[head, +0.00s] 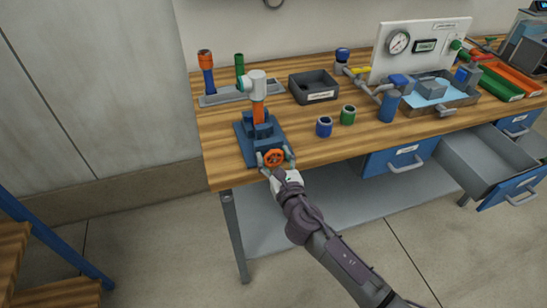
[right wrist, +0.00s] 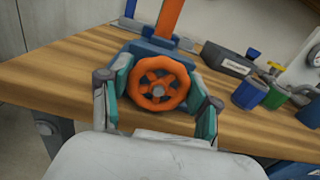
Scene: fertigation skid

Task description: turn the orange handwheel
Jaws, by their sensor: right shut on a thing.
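The orange handwheel (head: 274,158) sits on the front of a blue stand (head: 250,143) near the left front edge of the workbench. An orange post with a grey-white head (head: 256,84) rises from the stand. My left gripper is not in view.
A dark open bin (head: 314,86), blue cup (head: 323,126) and green cup (head: 347,115) stand right of the stand on the wooden bench (head: 225,135). A grey drawer (head: 474,162) stands open at the right. A gauge panel (head: 420,48) stands behind.

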